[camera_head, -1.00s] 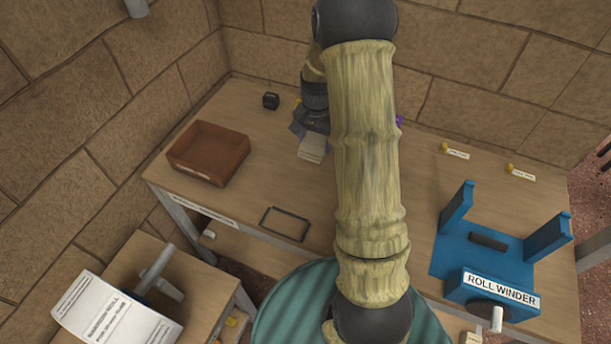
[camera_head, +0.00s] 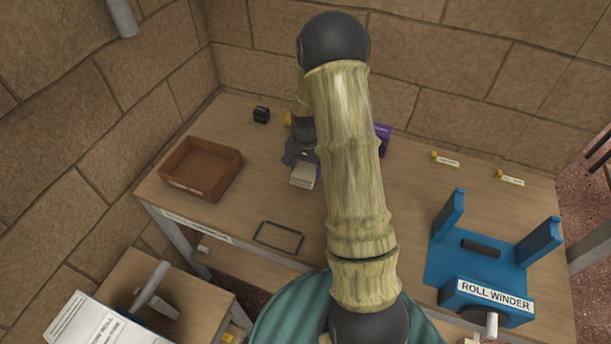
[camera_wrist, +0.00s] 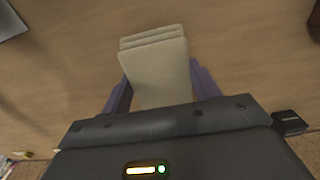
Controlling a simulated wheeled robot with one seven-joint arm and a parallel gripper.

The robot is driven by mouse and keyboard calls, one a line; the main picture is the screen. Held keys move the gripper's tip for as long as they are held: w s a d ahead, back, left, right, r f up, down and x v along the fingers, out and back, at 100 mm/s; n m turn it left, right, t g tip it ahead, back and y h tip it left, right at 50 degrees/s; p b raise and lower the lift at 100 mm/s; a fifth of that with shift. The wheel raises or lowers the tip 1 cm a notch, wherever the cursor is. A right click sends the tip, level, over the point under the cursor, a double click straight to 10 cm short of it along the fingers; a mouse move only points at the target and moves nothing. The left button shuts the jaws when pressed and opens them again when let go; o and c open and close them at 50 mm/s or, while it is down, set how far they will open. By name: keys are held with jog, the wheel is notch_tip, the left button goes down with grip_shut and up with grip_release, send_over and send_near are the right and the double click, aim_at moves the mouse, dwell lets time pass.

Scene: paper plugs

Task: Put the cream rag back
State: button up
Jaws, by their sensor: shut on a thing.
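The cream rag (camera_wrist: 158,68) is a folded, layered cloth between the two purple-grey fingers of my gripper (camera_wrist: 158,88) in the wrist view. My gripper is shut on it and holds it over the wooden table. In the head view the rag (camera_head: 303,176) shows just below my gripper (camera_head: 300,158), right of the brown tray. My arm hides part of the table behind it. I cannot tell whether the rag touches the table top.
A brown open tray (camera_head: 236,165) stands at left and a black rectangular outline (camera_head: 278,237) lies in front. The blue roll winder (camera_head: 470,262) is at right. Bare table (camera_head: 410,200) lies between.

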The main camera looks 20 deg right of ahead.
aim_at(306, 176)
jog(key=shift+f, duration=1.85)
jog(key=shift+f, duration=0.1)
jog(key=o, duration=0.9)
jog(key=shift+o, duration=0.2)
notch_tip(306, 176, up, 12)
jog(key=shift+r+b, duration=0.15)
jog(key=shift+b, duration=0.25)
